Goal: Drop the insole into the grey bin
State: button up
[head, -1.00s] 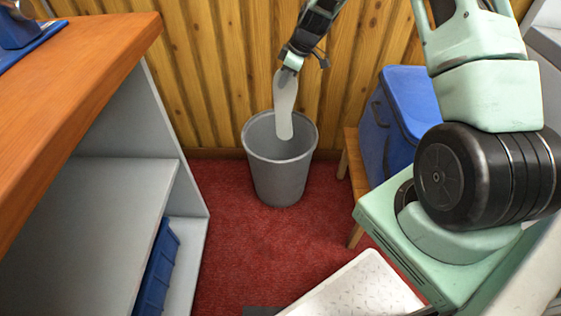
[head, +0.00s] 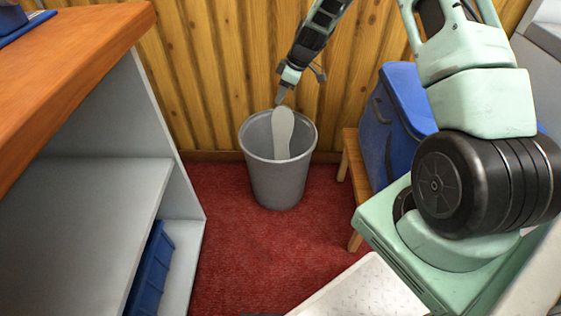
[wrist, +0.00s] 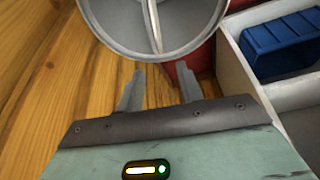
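The pale grey insole (head: 283,133) is upright, mostly inside the grey bin (head: 279,183), with its top end just above the far rim. In the wrist view the insole (wrist: 154,25) shows as a thin strip inside the bin (wrist: 110,38). I cannot tell whether it touches the bottom. My gripper (head: 280,101) is above the bin, by the insole's top end. In the wrist view my gripper (wrist: 160,84) has its two fingers apart with nothing between them.
A blue cooler bag (head: 385,130) sits on a wooden stool (head: 352,163) right of the bin. A grey shelf unit (head: 125,195) with a wooden top stands left, holding a blue crate (head: 150,270). Red carpet (head: 265,250) is clear in front of the bin.

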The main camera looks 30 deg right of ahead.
jog(key=p+v, duration=0.4)
jog(key=v, duration=1.3)
jog(key=shift+r, duration=0.25)
